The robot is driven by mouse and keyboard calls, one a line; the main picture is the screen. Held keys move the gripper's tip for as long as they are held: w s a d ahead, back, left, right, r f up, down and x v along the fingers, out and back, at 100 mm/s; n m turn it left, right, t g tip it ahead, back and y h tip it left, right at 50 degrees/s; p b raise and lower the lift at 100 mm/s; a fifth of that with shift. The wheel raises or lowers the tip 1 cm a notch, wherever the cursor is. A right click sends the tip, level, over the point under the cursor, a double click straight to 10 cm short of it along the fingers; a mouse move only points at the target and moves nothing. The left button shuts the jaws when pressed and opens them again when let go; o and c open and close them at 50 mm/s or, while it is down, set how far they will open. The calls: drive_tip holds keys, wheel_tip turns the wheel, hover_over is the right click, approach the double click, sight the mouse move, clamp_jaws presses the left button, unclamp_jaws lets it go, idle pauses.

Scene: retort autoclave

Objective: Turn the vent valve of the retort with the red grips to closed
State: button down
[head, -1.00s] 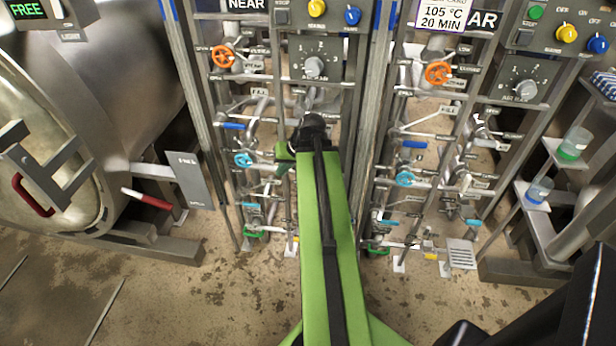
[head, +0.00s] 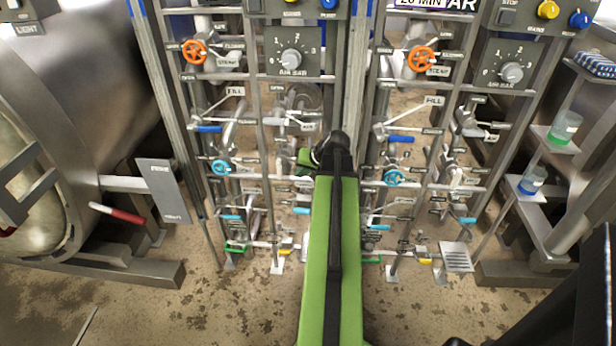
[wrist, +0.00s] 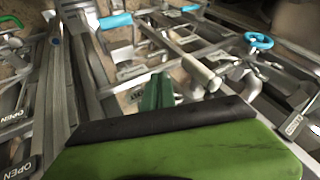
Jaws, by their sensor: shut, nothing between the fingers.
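The retort with the red grips is the big steel vessel (head: 85,70) at the left. A lever with a red end (head: 122,214) stands out beside it, and a bit of a red grip (head: 7,231) shows at the left edge. The valve rack (head: 262,130) beside it carries an orange wheel, a blue lever and a cyan wheel. I cannot tell which valve is the vent, as its label is too small to read. My gripper (head: 304,160) is in front of the pipes between the racks, partly hidden by my arm. In the wrist view its green fingers (wrist: 157,92) are shut and empty.
A second rack (head: 428,130) with similar valves stands to the right, past a steel post (head: 352,80). A pale cylindrical handle (wrist: 200,72) and a cyan wheel (wrist: 258,41) are close beyond my fingers. Shelves with jars (head: 563,127) stand at the right. The floor in front is clear.

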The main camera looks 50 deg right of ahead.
sight(279, 169)
drive_tip(key=shift+w+a+f+p, duration=0.1)
drive_tip(key=shift+w+a, duration=0.25)
drive_tip(key=shift+w, duration=0.3)
drive_tip(key=shift+w+a+f+p, duration=0.15)
drive_tip(key=shift+w+a, duration=0.2)
drive_tip(key=shift+w, duration=0.3)
drive_tip(key=shift+w+a+f+p, duration=0.1)
drive_tip(key=shift+w+a, duration=0.25)
drive_tip(key=shift+w, duration=0.3)
